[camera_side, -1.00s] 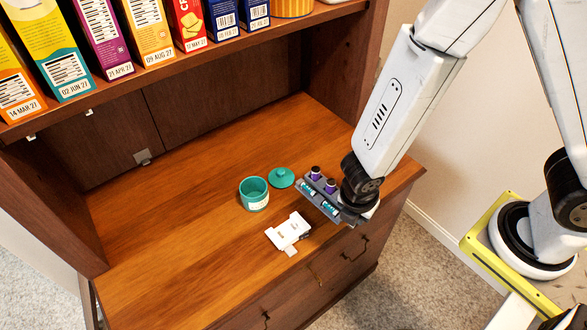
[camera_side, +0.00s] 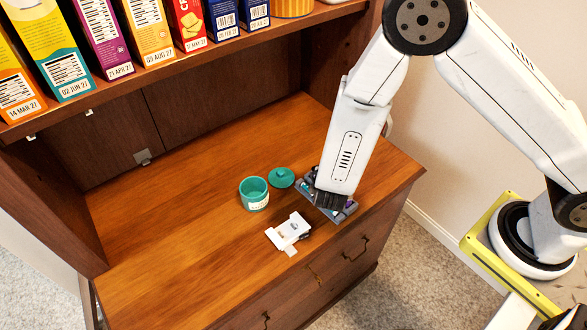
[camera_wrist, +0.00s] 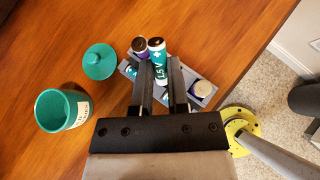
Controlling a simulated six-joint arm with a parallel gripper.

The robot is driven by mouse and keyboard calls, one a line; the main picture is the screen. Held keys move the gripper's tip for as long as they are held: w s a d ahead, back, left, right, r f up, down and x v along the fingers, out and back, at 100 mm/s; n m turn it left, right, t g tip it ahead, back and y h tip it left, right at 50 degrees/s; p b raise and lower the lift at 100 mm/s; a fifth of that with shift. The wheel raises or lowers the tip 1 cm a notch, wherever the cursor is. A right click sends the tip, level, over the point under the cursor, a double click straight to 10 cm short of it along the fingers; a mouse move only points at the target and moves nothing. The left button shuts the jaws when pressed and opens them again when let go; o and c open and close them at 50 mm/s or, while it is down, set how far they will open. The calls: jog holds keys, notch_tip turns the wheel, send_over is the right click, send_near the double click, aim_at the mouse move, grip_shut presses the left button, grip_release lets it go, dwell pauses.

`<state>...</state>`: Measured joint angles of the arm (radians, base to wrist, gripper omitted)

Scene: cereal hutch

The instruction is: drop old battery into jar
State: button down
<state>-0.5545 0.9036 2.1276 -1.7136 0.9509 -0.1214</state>
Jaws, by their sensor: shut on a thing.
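My gripper (camera_wrist: 162,88) is shut on a teal battery (camera_wrist: 159,64) marked 1.5V, its dark end pointing away from my wrist. The battery is over or in the grey tray (camera_wrist: 212,92); I cannot tell whether it is clear of it. In the side view my gripper (camera_side: 330,198) covers most of the tray (camera_side: 311,184), and the held battery is hidden. The open teal jar (camera_side: 254,196) stands upright left of my gripper; it also shows in the wrist view (camera_wrist: 58,112). Its inside bottom is not clear. Which battery is old I cannot tell.
The teal lid (camera_side: 281,178) lies between jar and tray. Other batteries (camera_wrist: 139,47) sit in the tray. A white device (camera_side: 289,231) lies near the front edge. Boxes (camera_side: 145,28) stand on the shelf above. The left counter (camera_side: 170,215) is clear.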

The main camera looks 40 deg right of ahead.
jog(key=w+a+n+t+y, duration=0.1)
jog(key=w+a+n+t, duration=0.35)
jog(key=w, duration=0.25)
jog(key=n+t+y, duration=0.4)
jog(key=t+y, duration=0.1)
jog(key=y, duration=0.1)
send_over(262, 186)
jog(key=s, duration=0.3)
jog(key=shift+w+a+r, duration=0.1)
jog(key=shift+a+r, duration=0.05)
jog(key=shift+r, duration=0.05)
jog(key=shift+a+n+t+y, duration=0.35)
jog(key=shift+a+y, duration=0.15)
jog(key=shift+a, duration=0.1)
jog(key=shift+f, duration=0.15)
jog(key=shift+f, duration=2.95)
jog(key=c, duration=0.5)
grip_release()
jog(key=shift+c, duration=0.2)
jog(key=shift+o, duration=0.2)
